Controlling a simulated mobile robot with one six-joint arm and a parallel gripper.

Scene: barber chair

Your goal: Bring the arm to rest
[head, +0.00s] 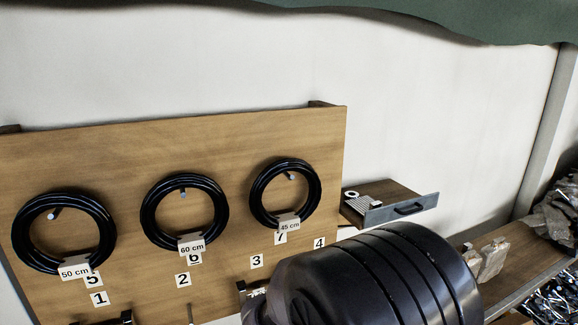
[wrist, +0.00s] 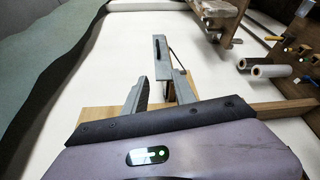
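My gripper (wrist: 161,78) shows in the wrist view as two grey fingers with a clear gap between them. It is open and I see nothing held in it. A grey upright strip with a dark slot stands beyond the fingertips, and looks apart from them. The head view does not show my gripper. A large black ribbed part of my arm fills the lower right of the head view and hides what is behind it.
A wooden board (head: 130,150) carries several black hose coils (head: 185,215) with length tags. A small drawer (head: 400,208) with a dark handle sits right of it. Stones (head: 490,260) lie on a shelf at right.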

